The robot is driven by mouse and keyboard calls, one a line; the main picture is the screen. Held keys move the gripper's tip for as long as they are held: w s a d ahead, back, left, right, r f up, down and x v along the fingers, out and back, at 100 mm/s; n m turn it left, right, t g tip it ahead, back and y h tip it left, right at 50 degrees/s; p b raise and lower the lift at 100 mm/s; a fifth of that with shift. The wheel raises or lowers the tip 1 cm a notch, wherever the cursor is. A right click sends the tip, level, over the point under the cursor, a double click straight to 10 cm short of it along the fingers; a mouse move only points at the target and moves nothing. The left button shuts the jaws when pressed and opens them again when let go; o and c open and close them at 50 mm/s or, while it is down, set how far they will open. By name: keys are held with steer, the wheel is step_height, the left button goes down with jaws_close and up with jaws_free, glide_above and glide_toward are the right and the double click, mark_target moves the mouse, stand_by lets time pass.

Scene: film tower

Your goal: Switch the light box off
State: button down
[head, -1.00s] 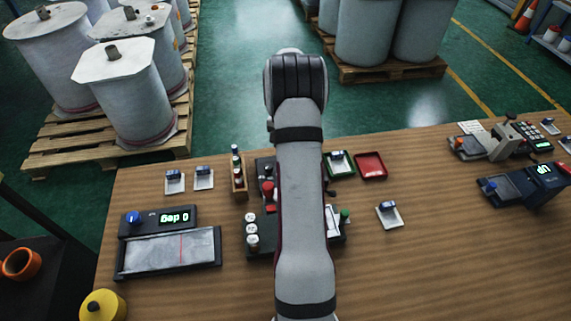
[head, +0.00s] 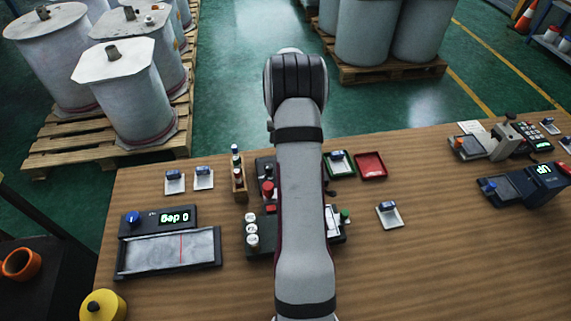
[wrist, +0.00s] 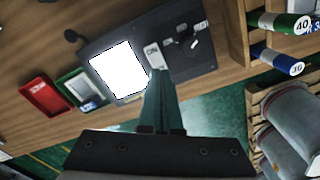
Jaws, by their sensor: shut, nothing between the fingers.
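The light box (wrist: 135,62) is a dark flat unit with a bright white lit panel (wrist: 119,69) in the wrist view. A plate (wrist: 155,54) reading ON sits beside the panel, and a dark knob (wrist: 190,42) is further right. My gripper (wrist: 160,78) is shut and empty. Its tips overlap the lower edge of the ON plate in the wrist view; I cannot tell whether they touch it. In the head view my arm covers most of the light box and hides the fingertips; a dark part of the box (head: 264,166) shows left of the arm.
A green tray (head: 341,172) and a red tray (head: 371,166) stand right of my arm. A dark unit (head: 170,248) with a numeric display is at the left.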

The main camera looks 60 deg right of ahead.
steer(key=shift+f, duration=0.95)
stand_by(0.6)
steer(key=shift+r, duration=3.5)
steer(key=a+r+n, duration=0.2)
steer(key=a+r, duration=0.2)
steer(key=a, duration=0.5)
steer(key=a+r+n+y, duration=0.1)
steer(key=a+r, duration=0.3)
steer(key=a, duration=0.5)
steer(key=a+r+n, duration=0.2)
steer(key=a+r, duration=0.2)
steer(key=a, duration=0.5)
steer(key=s+a+f+n, duration=0.1)
steer(key=s+a+n, duration=0.3)
steer(key=s+a, duration=1)
steer(key=shift+s+f+y, duration=0.35)
steer(key=shift+s+y, duration=0.05)
steer(key=shift+s, duration=0.6)
steer(key=shift+a, duration=0.1)
